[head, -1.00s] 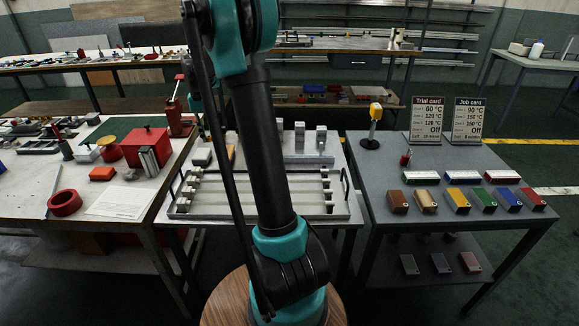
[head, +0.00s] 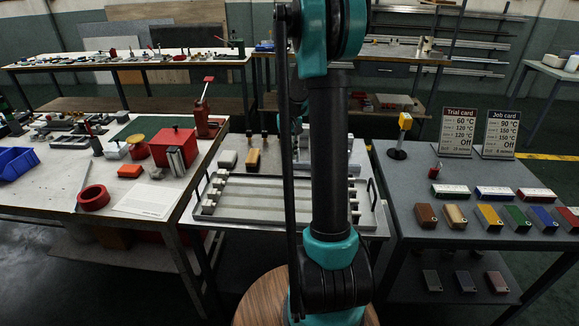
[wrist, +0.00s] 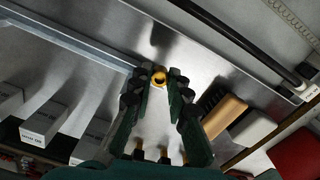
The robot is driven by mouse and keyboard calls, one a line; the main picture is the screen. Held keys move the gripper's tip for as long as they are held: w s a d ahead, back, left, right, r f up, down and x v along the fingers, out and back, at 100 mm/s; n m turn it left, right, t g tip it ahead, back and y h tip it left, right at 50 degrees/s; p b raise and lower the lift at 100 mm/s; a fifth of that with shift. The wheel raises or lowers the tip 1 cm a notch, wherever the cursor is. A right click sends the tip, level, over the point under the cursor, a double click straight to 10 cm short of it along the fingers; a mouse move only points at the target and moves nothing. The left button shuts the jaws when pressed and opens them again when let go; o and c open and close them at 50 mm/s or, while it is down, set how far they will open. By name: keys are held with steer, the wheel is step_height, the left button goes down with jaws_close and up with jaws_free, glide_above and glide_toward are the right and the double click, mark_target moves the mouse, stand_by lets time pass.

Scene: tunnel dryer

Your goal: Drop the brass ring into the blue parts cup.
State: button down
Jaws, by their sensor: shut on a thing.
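My gripper (wrist: 159,76) is in the wrist view, its two dark green fingers closed in from both sides. Between the fingertips is the brass ring (wrist: 158,78), a small yellow-gold ring with its hole showing. A grey metal surface lies behind it; I cannot tell the gap. In the head view my arm hides the gripper and ring. I cannot pick out the blue parts cup for certain. A blue open bin (head: 17,163) with dividers shows at the left edge of the left table.
The left table holds a red ring (head: 93,197), a red box (head: 172,147) and a white sheet (head: 146,200). A slotted metal tray (head: 262,196) is on the middle table. The right table carries coloured blocks (head: 489,217) and two cards. The wrist view shows a wooden-backed brush (wrist: 224,115).

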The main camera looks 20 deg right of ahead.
mark_target(289, 159)
steer(key=shift+a+f, duration=0.1)
steer(key=shift+f, duration=3)
steer(key=shift+f, duration=0.1)
steer(key=c, duration=1.5)
jaws_free()
steer(key=shift+o, duration=0.2)
